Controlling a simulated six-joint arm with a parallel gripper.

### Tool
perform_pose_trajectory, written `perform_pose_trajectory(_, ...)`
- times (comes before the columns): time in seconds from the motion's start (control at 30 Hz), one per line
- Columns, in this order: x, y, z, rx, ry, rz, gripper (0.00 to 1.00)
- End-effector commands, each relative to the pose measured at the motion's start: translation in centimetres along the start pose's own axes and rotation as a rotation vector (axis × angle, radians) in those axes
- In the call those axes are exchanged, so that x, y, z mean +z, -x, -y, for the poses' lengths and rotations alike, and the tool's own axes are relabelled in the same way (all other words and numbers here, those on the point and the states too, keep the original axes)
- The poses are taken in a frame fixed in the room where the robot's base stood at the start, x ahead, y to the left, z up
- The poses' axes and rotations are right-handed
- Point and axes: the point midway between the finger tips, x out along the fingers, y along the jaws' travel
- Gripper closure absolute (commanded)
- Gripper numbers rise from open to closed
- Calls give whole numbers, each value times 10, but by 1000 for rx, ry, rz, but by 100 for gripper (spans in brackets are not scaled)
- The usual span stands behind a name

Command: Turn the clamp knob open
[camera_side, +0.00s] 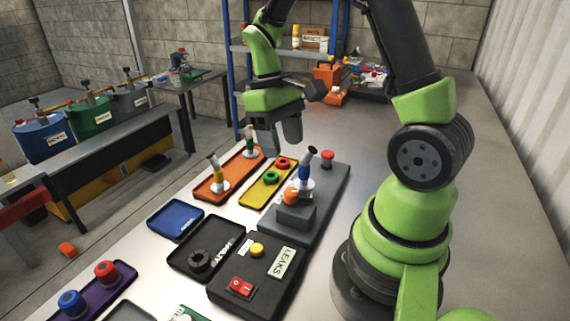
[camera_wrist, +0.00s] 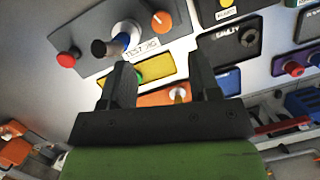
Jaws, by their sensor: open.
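The clamp knob appears to be the orange knob (camera_side: 291,197) on a grey block of the grey test jig (camera_side: 328,200). The orange knob (camera_wrist: 159,21) also shows in the wrist view, near the top. A part with a dark top and blue band (camera_side: 305,170) stands tilted in the jig beside it, on a white collar. My gripper (camera_side: 281,146) is open and empty above the far end of the trays, apart from the knob. In the wrist view my gripper's two fingers (camera_wrist: 162,75) are spread, with the jig beyond them.
A red button (camera_side: 327,155) stands at the jig's far end. Left of the jig are a yellow tray (camera_side: 257,196) with green and red rings and an orange tray (camera_side: 222,191) with upright parts. A black LEAKS box (camera_side: 262,283) is in front. Bench right of the jig is clear.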

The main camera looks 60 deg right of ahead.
Motion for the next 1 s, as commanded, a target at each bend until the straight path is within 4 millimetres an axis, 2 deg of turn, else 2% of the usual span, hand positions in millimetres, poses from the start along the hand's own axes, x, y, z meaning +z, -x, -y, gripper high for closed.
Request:
perform_pose_trajectory(0.03, 8, 0, 2, 13, 73, -54, 44)
perform_pose_trajectory(0.2, 24, -2, 5, 62, 270, -203, 44)
perform_pose_trajectory(0.43, 26, -13, 6, 82, 336, -248, 44)
perform_pose_trajectory(0.8, 11, -71, 4, 79, 333, -241, 44)
perform_pose_trajectory(1.0, 5, -91, 3, 80, 331, -245, 44)
